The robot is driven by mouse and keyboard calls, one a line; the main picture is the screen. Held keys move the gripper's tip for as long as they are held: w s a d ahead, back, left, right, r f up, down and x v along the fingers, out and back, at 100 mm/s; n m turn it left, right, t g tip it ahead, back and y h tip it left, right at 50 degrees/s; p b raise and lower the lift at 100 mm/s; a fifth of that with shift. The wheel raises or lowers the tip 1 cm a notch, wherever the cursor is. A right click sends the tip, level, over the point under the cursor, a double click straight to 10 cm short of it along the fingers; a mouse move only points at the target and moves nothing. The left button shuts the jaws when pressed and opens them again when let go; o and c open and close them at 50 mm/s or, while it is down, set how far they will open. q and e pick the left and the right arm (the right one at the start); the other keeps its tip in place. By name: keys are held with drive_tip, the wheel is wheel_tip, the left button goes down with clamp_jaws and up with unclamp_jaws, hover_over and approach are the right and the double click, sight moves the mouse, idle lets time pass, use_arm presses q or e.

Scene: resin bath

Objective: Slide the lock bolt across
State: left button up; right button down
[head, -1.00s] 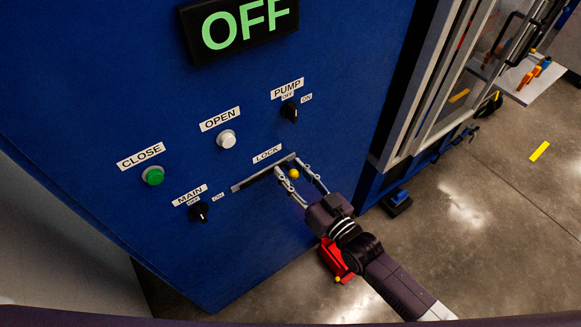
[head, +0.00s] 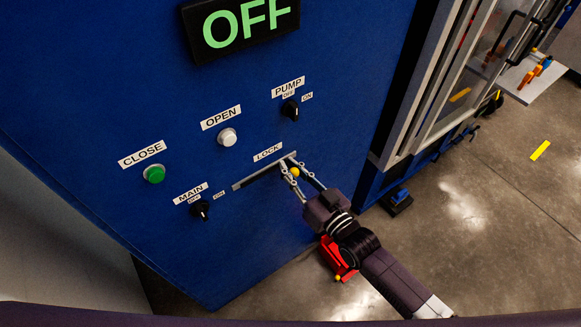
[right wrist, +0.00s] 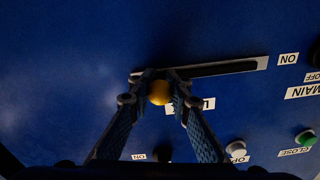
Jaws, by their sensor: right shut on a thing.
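The lock bolt's yellow knob (head: 295,172) sits at the right end of the slotted lock plate (head: 236,187), below the LOCK label (head: 267,152) on the blue panel. My right gripper (head: 293,168) is shut on the knob, one finger on each side. In the right wrist view the knob (right wrist: 159,92) shows between the two fingertips (right wrist: 160,86), at the left end of the lock plate (right wrist: 262,63); the dark slot runs off to the right there. The bolt behind the knob is hidden by the fingers. My left gripper is not in view.
The panel also has a green CLOSE button (head: 154,174), a white OPEN button (head: 227,138), a MAIN switch (head: 200,210) and a PUMP switch (head: 291,110). A lit display (head: 240,27) reads OFF. Panel surface around the slot is flat and clear.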

sight(266, 166)
drive_tip(key=s+a, duration=0.1)
drive_tip(key=a, duration=0.1)
drive_tip(key=s+a+p, duration=0.1)
drive_tip(key=s+a, duration=0.1)
drive_tip(key=c, duration=1.7)
unclamp_jaws()
drive_tip(key=shift+d, duration=0.1)
drive_tip(key=shift+c, duration=0.2)
drive_tip(key=shift+w, duration=0.1)
drive_tip(key=v, duration=1.2)
drive_tip(key=shift+f, duration=0.1)
